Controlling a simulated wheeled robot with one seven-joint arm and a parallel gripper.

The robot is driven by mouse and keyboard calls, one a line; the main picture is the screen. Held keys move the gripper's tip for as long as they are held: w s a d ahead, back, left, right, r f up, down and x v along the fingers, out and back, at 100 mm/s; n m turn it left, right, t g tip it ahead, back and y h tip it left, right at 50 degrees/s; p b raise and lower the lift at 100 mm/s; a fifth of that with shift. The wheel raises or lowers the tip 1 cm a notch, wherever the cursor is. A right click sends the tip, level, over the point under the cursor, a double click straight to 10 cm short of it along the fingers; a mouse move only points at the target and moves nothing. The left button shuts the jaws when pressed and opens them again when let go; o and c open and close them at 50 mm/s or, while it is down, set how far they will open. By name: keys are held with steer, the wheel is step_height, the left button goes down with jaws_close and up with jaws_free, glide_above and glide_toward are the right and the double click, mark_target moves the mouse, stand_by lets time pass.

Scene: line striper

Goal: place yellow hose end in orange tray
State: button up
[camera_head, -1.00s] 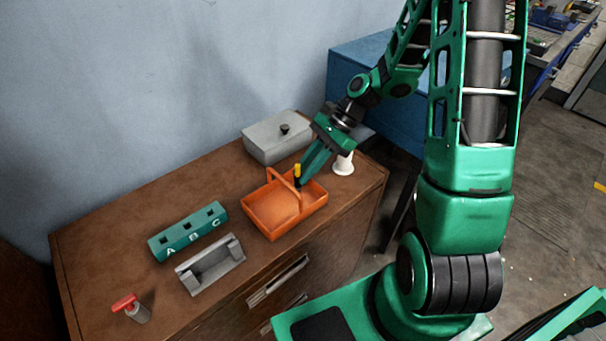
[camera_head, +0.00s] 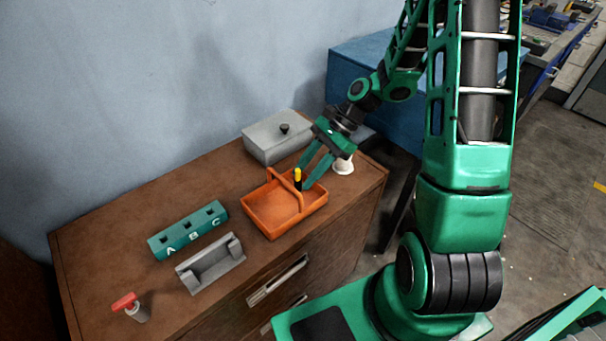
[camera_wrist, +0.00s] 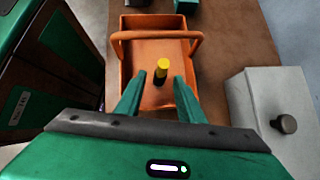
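The yellow hose end (camera_head: 298,175), a small piece with a yellow top and black lower part, stands upright inside the orange tray (camera_head: 262,222), near the tray's handle. It also shows in the wrist view (camera_wrist: 161,70), between my fingers but touching neither. The orange tray also shows in the wrist view (camera_wrist: 127,60), its handle arching across. My gripper (camera_head: 312,178) is open around the hose end, with its fingers spread; in the wrist view my gripper (camera_wrist: 157,82) has a clear gap on each side of the piece.
A grey lidded box (camera_head: 272,147) stands behind the tray, and a white piece (camera_head: 343,164) stands right of it. A teal A-B-C block (camera_head: 189,232), a grey cradle (camera_head: 211,264) and a red-topped piece (camera_head: 130,307) lie left. Brown cabinet top (camera_head: 110,237) is clear at left.

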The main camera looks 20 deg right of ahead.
steer(key=s+v, duration=0.1)
steer(key=v, duration=1.1)
steer(key=s+d+r+n+h, duration=0.2)
steer(key=s+n, duration=0.1)
steer(key=s, duration=0.5)
steer(key=s+d+r+n+h, duration=0.3)
steer(key=s, duration=0.4)
steer(key=s+d+r+n+t+h, duration=0.1)
steer(key=s+d+r+n+h, duration=0.1)
steer(key=s, duration=0.6)
steer(key=shift+s+d+r+n+h, duration=0.25)
steer(key=shift+s+d+n+h, duration=0.2)
steer(key=shift+d+n, duration=0.5)
steer(key=shift+a, duration=0.2)
steer(key=shift+w+f, duration=0.35)
steer(key=shift+w, duration=0.45)
steer(key=shift+s+r, duration=0.1)
steer(key=shift+c, duration=0.5)
